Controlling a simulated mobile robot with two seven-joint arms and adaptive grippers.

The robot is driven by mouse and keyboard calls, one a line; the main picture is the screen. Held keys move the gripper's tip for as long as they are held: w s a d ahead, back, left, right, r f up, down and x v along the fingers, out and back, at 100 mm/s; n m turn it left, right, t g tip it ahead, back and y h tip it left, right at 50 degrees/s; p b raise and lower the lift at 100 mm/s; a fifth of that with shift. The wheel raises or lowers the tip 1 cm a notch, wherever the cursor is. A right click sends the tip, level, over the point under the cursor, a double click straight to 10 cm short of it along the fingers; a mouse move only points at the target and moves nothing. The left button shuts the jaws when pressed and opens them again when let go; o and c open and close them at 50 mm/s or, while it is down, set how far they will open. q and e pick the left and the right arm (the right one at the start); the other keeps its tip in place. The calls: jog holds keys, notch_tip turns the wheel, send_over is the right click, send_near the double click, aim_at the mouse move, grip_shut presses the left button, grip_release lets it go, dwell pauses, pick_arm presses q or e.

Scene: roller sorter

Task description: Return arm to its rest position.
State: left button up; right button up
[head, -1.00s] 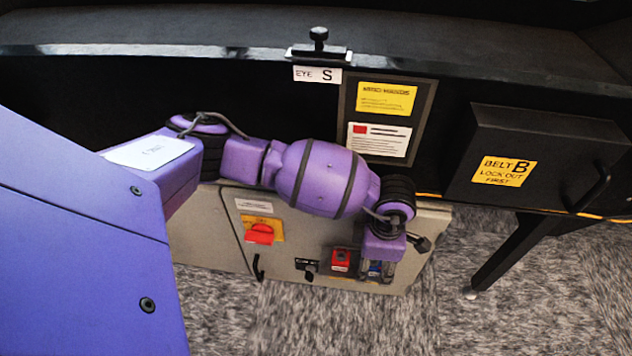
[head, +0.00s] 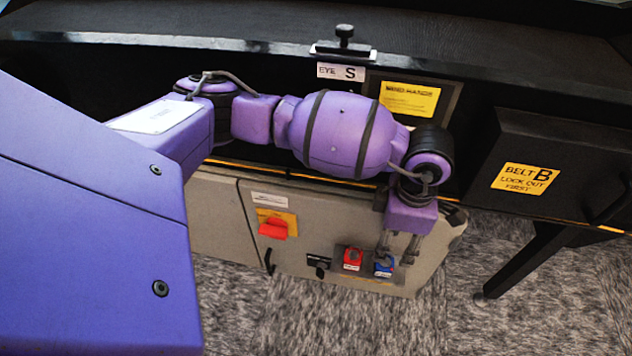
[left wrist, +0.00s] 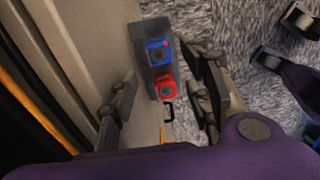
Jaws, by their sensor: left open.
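My left arm crosses the head view from the left. Its purple gripper (head: 398,258) points down in front of the grey cabinet (head: 215,215), with its fingers apart and nothing between them. The gripper is close to a blue button (head: 383,268), beside a red button (head: 353,261); in the head view one finger overlaps the blue button's upper edge. In the left wrist view the open fingers (left wrist: 158,72) lie either side of the blue button (left wrist: 157,50) and red button (left wrist: 165,88), apart from both.
A red rotary switch (head: 274,228) and a small black switch (head: 319,266) sit on the cabinet. The black machine edge (head: 180,42) runs above, with the EYE S plate (head: 342,72). A BELT B box (head: 545,150) and a leg (head: 520,262) stand right. Carpet lies below.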

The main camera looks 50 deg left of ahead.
pick_arm(q)
jog(key=shift+w+a+r, duration=0.1)
jog(key=shift+w+r, duration=0.1)
jog(key=shift+r, duration=0.25)
jog(key=shift+w+r, duration=0.15)
jog(key=shift+r, duration=0.3)
